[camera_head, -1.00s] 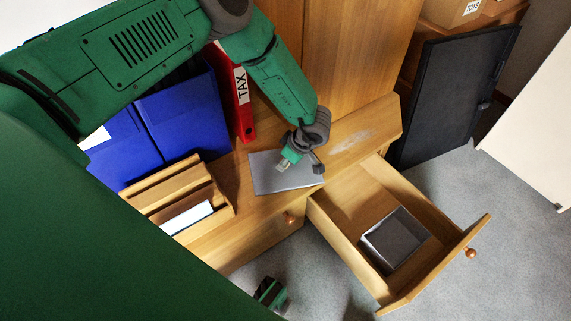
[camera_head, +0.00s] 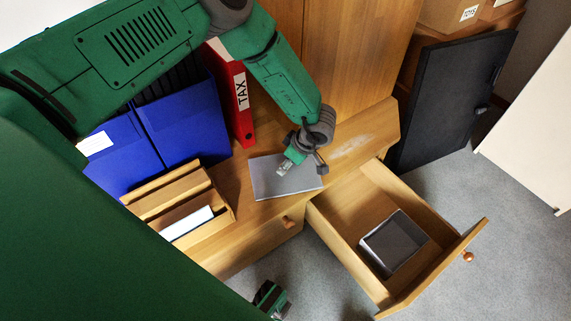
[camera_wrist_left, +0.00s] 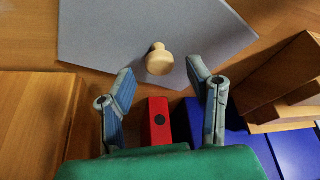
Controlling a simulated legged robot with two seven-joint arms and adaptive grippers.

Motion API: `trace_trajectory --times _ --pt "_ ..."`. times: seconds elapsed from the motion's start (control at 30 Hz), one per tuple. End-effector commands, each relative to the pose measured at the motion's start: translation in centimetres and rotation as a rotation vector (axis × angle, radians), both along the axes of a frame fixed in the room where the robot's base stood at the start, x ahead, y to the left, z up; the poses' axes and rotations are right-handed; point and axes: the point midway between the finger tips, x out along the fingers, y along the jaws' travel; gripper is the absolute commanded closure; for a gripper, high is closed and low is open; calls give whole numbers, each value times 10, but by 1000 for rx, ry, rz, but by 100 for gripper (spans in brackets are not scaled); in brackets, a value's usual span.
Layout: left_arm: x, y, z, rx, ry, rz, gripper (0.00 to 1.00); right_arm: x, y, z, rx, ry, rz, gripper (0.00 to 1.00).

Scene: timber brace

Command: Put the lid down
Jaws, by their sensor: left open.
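The lid (camera_head: 272,183) is a flat grey panel lying on the wooden desk top. In the left wrist view the lid (camera_wrist_left: 105,30) shows a pale round wooden knob (camera_wrist_left: 159,60). My left gripper (camera_head: 303,168) is over the lid with its fingers spread. In the left wrist view the left gripper (camera_wrist_left: 159,72) has its fingers apart on either side of the knob, not touching it. A dark grey open box (camera_head: 393,243) sits in the pulled-out drawer. My right gripper (camera_head: 270,297) is partly seen low in the head view; its jaws are unclear.
The open drawer (camera_head: 352,238) juts out right of the lid. A wooden letter rack (camera_head: 182,200), blue binders (camera_head: 183,125) and a red TAX binder (camera_head: 239,105) stand left of it. A black panel (camera_head: 452,95) leans beyond the desk. Grey carpet is clear in front.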

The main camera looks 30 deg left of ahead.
Motion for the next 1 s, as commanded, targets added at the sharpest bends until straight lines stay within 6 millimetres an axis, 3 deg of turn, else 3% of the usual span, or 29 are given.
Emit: trace_trajectory --times 0.03,0.2,0.43,0.77,0.87,1.0 --pt "1 -5 16 -2 -3 -1 54 0 0 9 0 0 0 60" --pt "1 -20 50 -2 -1 -2 54 0 0 23 0 0 0 60" --pt "1 -32 79 -1 -1 0 54 0 0 33 0 0 0 60" --pt "-3 -33 82 11 -1 -29 54 0 0 34 0 0 0 60" --pt "-13 -27 74 54 -13 -146 54 0 0 34 0 0 0 60" --pt "-43 -15 57 125 -28 -482 54 0 0 34 0 0 0 60"
